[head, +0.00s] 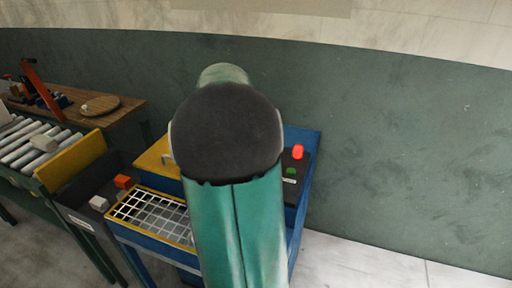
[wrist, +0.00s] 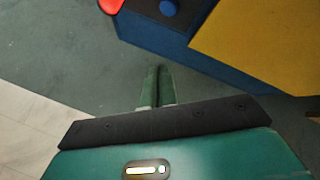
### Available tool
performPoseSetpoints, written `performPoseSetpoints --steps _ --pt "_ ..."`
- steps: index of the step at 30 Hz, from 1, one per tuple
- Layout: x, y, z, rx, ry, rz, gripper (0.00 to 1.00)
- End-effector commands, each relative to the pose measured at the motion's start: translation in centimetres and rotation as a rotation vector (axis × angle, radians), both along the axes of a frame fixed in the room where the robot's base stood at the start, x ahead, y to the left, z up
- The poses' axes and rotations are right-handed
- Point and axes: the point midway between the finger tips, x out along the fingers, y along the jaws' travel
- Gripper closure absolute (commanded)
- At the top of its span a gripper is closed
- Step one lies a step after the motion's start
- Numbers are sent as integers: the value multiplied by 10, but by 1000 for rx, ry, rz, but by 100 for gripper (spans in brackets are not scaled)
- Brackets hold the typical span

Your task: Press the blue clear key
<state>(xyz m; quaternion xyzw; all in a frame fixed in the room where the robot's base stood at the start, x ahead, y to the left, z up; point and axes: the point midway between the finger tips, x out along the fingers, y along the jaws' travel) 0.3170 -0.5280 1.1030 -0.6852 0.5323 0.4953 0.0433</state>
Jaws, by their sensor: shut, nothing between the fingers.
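The blue key (wrist: 168,7) is a small round button on a dark panel at the top edge of the wrist view. A red button (wrist: 110,5) is to its left, partly cut off by the frame. In the head view the red button (head: 298,152) and a green button (head: 291,171) show on the dark panel of the blue press (head: 312,140). The blue key is not visible there; my arm covers much of the press. My gripper (wrist: 156,72) is shut and empty, its fingertips below the blue key in the wrist picture, apart from it.
A roller conveyor (head: 30,143) and wooden table (head: 125,105) stand farther left. Green wall rises behind.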

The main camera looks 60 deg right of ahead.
Motion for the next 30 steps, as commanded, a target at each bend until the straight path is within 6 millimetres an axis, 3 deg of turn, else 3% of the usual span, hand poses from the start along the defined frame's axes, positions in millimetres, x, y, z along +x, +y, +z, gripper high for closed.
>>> performPoseSetpoints --steps 3,6,20,30 --pt "-16 -29 -7 -25 25 -42 100" --pt "-22 -39 -9 -36 32 -55 100" --pt "-21 -39 -15 -35 33 -54 100" --pt "-22 -38 -56 -35 35 -54 100"
